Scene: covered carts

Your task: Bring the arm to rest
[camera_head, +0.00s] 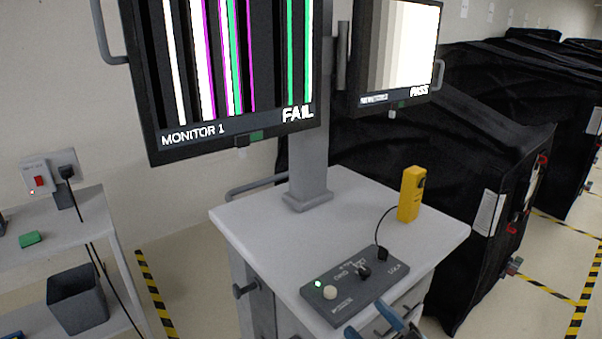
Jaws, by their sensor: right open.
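My right gripper (370,322) shows at the bottom edge, right of the middle. Its two blue-grey fingers are apart and nothing shows between them. It appears in front of the near edge of the dark control box (352,286), which lies on the white cart top (262,233). I cannot tell whether the fingers touch the box. The rest of the right arm is mostly cut off by the frame. My left gripper is not in view.
Monitor 1 (215,75) reads FAIL; a second monitor (396,55) reads PASS. Both hang on a grey post (308,155). A yellow handheld device (410,194) stands on the cart. Black covered carts (470,110) are at right. A side table (60,235) and grey bin (77,300) are at left.

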